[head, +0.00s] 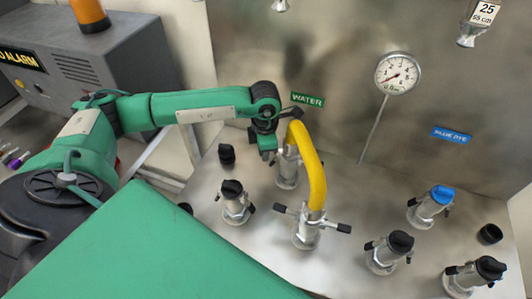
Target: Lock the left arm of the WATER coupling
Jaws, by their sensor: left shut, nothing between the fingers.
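The green WATER label (307,100) is on the back wall. Below it stands a metal coupling (287,172), joined to one end of the yellow hose (314,165). My left gripper (268,154) is shut and empty, pointing down at the left side of this coupling. Its left arm is hidden by my gripper or too small to make out, so I cannot tell its position or whether I touch it. The hose's other end sits on a front coupling (307,230), whose two dark-tipped arms stick out sideways. My right gripper is not in view.
Black-capped couplings stand at front left (235,204) and front right (390,252). A blue-capped coupling (432,205) is under the BLUE DYE label (452,135). Loose black caps (227,154) lie on the metal deck. A gauge (398,73) rises at the back.

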